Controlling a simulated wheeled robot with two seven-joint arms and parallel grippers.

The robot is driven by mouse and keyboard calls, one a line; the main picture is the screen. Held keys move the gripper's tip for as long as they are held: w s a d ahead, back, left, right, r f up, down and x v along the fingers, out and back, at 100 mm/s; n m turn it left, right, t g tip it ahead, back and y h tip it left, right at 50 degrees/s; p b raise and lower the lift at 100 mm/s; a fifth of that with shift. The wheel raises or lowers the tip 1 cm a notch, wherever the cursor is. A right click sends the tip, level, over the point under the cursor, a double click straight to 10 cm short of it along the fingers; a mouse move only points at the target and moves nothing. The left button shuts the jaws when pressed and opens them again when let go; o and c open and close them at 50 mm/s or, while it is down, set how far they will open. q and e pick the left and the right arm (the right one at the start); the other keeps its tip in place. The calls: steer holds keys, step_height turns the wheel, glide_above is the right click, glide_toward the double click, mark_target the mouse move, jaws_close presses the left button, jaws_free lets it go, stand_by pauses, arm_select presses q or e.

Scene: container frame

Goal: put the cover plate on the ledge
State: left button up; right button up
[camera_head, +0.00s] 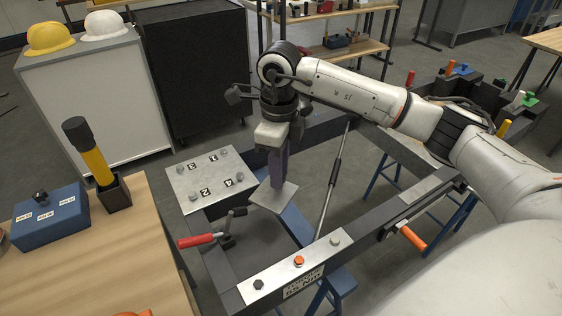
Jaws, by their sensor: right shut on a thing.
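My right gripper (278,181) points down over the left part of the dark container frame (225,257) and is shut on a small flat grey plate, which I take for the cover plate (272,198). The plate hangs below the fingers, slightly tilted in the picture, right of a light metal plate (207,176) with printed numbers and bolts near its corners. The held plate looks clear of the surfaces below it, but its height is hard to judge. I cannot tell for sure which surface is the ledge. My left gripper is not in view.
A red-handled clamp (200,240) stands just left of the held plate. A metal strip (295,263) with bolts runs along the front beam. A thin strut (330,185) rises right of the gripper. A wooden table (95,265) at left holds a blue box (48,218).

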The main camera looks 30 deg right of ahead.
steer(key=shift+w+d+m, duration=0.15)
steer(key=shift+d+m, duration=0.05)
steer(key=shift+m, duration=0.4)
steer(key=shift+w+d+m, duration=0.15)
steer(key=shift+d+m, duration=0.05)
steer(key=shift+m, duration=0.4)
steer(key=shift+d+f, duration=0.1)
steer(key=shift+f, duration=0.45)
steer(key=b, duration=0.4)
glide_toward(265, 223)
steer(key=d+f, duration=0.2)
steer(key=d, duration=0.3)
steer(key=shift+s+a+r, duration=0.2)
steer(key=shift+a, duration=0.35)
steer(key=shift+w+a+f+p, duration=0.1)
steer(key=shift+a+p, duration=0.05)
steer(key=shift+a, duration=0.85)
steer(key=shift+a+f+p, duration=0.1)
steer(key=shift+a+p, duration=0.05)
steer(key=shift+a, duration=0.8)
steer(key=shift+f+b, duration=0.55)
steer(key=shift+f, duration=0.2)
steer(key=shift+f+b, duration=0.3)
steer(key=shift+b, duration=0.05)
